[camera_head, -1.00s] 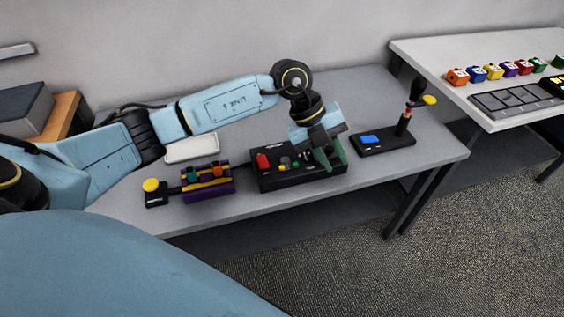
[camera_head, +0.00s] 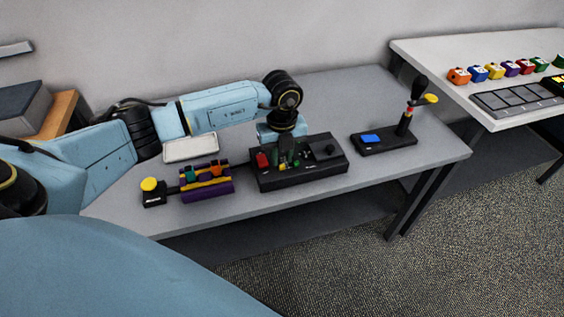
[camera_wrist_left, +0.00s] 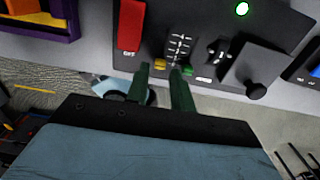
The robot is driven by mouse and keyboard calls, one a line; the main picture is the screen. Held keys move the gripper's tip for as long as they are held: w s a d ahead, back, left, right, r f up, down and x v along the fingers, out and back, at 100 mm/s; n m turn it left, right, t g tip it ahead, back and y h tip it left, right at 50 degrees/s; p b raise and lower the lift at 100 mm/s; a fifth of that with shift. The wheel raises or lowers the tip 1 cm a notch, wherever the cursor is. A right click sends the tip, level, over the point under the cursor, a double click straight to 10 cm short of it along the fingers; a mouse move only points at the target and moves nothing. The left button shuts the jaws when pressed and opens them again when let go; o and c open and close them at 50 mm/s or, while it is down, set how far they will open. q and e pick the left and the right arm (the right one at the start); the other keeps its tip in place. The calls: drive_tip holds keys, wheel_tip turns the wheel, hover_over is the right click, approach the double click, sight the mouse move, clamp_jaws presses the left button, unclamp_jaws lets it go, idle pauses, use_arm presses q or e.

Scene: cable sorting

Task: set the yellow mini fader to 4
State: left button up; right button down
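The black control box (camera_head: 300,179) sits on the grey table in the head view and fills the top of the left wrist view (camera_wrist_left: 215,20). The yellow mini fader's cap (camera_wrist_left: 160,64) shows in the left wrist view, beside a scale of white tick marks (camera_wrist_left: 179,46). The scale's numbers are too small to read. A green cap (camera_wrist_left: 188,70) lies on the scale's other side. My left gripper (camera_wrist_left: 160,72) is open, its two green fingers apart, with the yellow cap between their tips in the picture. I cannot tell whether they touch it. My right gripper is not in view.
A purple rack (camera_head: 206,190) stands to the left of the box. A joystick unit (camera_head: 383,143) stands to the right, with clear table between.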

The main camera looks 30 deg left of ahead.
sight(282, 168)
use_arm(q)
drive_tip(key=shift+f, duration=1.25)
